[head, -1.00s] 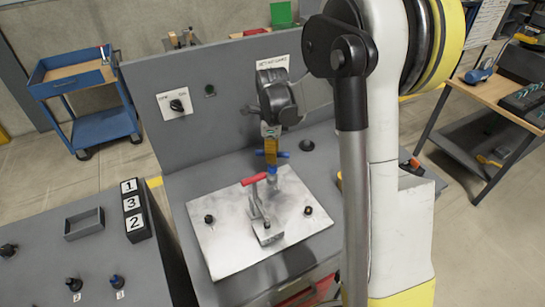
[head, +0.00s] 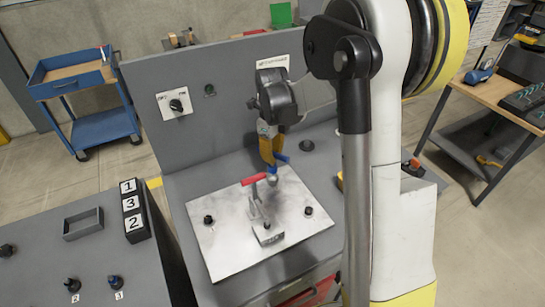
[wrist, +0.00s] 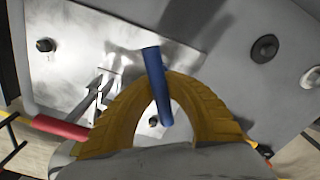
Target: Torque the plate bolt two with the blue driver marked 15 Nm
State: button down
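My gripper (head: 270,150), with yellow fingers, is above the far part of a pale metal plate (head: 222,249). In the wrist view its fingers (wrist: 158,82) close around a blue bar-like driver handle (wrist: 153,62). The blue driver (head: 281,158) also shows in the head view, with a silvery rounded part below it near the plate. Its marking is not readable. Dark bolts stand at the plate's left (head: 208,219) and right (head: 308,210). A dark bolt (wrist: 153,121) shows between the fingers in the wrist view. I cannot tell whether the driver touches a bolt.
A toggle clamp with a red handle (head: 253,179) stands on the plate, close to the gripper. A black knob (head: 306,145) is on the bench behind.

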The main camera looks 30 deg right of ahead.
jog(key=shift+m, duration=1.2)
jog(key=shift+m, duration=1.2)
jog(key=shift+m+b, duration=0.3)
jog(key=n, duration=0.3)
jog(key=shift+r, duration=0.1)
